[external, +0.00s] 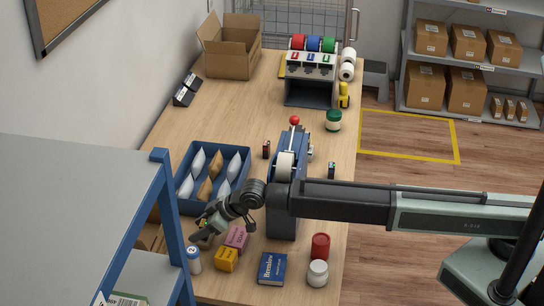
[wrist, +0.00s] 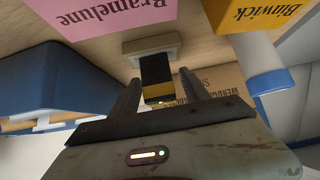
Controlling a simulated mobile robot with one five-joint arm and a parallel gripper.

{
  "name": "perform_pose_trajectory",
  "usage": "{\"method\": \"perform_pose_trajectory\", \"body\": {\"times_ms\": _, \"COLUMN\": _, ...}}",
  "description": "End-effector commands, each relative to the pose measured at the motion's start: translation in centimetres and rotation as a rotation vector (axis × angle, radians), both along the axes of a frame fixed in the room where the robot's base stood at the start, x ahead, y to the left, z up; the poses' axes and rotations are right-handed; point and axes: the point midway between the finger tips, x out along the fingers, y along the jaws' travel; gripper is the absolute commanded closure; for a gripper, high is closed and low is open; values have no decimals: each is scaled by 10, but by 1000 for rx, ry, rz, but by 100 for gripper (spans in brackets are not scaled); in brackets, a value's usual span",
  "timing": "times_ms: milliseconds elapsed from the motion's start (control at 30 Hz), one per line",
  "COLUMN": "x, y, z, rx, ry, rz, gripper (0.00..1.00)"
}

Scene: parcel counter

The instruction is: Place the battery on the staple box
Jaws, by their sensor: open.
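A small black battery with a yellow band (wrist: 156,82) shows upright between the fingers of my gripper (wrist: 161,80) in the wrist view. The fingers are apart, with a gap on each side of it. Its far end meets a small pale beige block, seemingly the staple box (wrist: 150,44), on the wooden table; it appears to stand on this block. In the external view my gripper (external: 203,230) is low over the table's near left part, left of the pink box. Battery and staple box are too small or hidden to make out there.
A pink Bramelune box (external: 237,238) and a yellow Binwick box (external: 226,260) stand close by. A blue tray of pouches (external: 190,209) lies just behind. A white bottle (external: 194,262) and grey shelf (external: 80,190) are at the left. A blue book (external: 271,268) lies right.

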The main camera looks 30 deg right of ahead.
Motion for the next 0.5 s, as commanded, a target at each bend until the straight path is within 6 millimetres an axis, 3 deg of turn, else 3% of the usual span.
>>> {"method": "perform_pose_trajectory", "body": {"times_ms": 233, "x": -9, "y": -8, "z": 18, "rx": 0, "ry": 0, "rz": 0, "gripper": 46}}
{"method": "perform_pose_trajectory", "body": {"times_ms": 500, "x": -41, "y": -41, "z": 68, "rx": 0, "ry": 0, "rz": 0, "gripper": 46}}
